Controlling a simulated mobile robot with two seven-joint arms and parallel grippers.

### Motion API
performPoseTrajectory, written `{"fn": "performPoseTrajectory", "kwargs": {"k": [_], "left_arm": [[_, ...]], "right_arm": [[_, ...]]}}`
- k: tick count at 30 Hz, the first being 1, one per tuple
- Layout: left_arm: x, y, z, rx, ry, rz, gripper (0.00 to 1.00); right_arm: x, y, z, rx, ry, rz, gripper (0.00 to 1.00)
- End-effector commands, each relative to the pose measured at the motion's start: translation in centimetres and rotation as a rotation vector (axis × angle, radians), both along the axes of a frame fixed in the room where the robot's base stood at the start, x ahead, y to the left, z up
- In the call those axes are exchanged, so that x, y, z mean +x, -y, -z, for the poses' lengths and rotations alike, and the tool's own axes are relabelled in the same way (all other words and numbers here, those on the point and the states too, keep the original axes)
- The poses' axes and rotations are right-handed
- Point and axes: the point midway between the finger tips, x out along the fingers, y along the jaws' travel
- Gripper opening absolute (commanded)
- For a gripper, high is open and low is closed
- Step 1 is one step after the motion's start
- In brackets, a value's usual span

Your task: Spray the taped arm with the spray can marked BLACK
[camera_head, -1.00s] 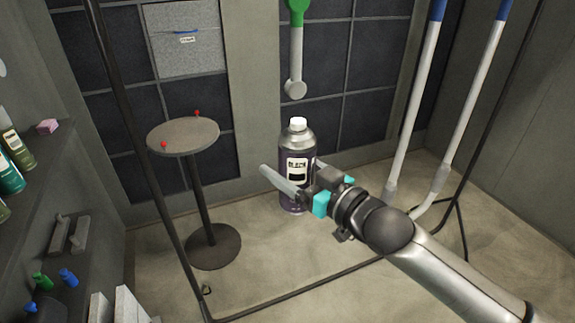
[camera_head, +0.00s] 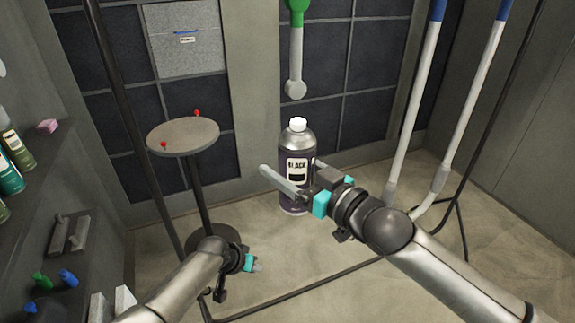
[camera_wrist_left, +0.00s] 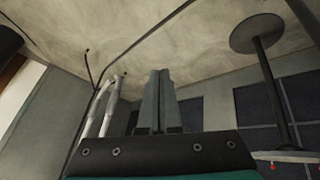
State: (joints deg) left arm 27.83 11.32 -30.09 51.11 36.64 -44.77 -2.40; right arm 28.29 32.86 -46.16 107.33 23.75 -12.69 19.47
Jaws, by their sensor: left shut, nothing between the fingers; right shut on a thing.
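The spray can marked BLACK (camera_head: 297,140) is upright, with a white cap, a silver shoulder and a dark body. My right gripper (camera_head: 288,182) is shut on the can at mid-height, one finger crossing in front of it. The hanging arm (camera_head: 296,65), with a green wrapped upper part and a pale lower part ending in a round knob, is above and behind the can, apart from it in the picture. My left gripper (camera_head: 257,266) is shut and empty, low and left of the can. Its closed fingers also show in the left wrist view (camera_wrist_left: 158,98).
A round stool-like stand (camera_head: 184,137) with red pins is at left. A shelf (camera_head: 65,200) with bottles and small items lines the left edge. Two pale blue-topped poles (camera_head: 412,110) (camera_head: 470,105) stand at right. Dark thin posts and a floor bar surround the can.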

Motion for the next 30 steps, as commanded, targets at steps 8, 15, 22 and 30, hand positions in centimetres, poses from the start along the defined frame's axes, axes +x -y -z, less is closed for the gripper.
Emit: {"fn": "performPoseTrajectory", "kwargs": {"k": [8,15,22,30], "left_arm": [[6.9,3.4,-11.9,-0.072,0.076,0.107,0.0],[9.7,6.3,-22.8,-0.108,0.125,0.239,0.0],[9.6,8.8,-33.7,-0.106,0.159,0.402,0.0],[6.1,10.6,-45.0,-0.043,0.176,0.608,0.0]], "right_arm": [[0.0,0.0,-0.2,0.003,0.004,-0.001,0.0],[0.0,0.0,-0.2,0.003,0.004,-0.001,0.0],[0.0,0.0,-0.2,0.003,0.004,-0.001,0.0],[0.0,0.0,-0.2,0.003,0.004,-0.001,0.0]]}}
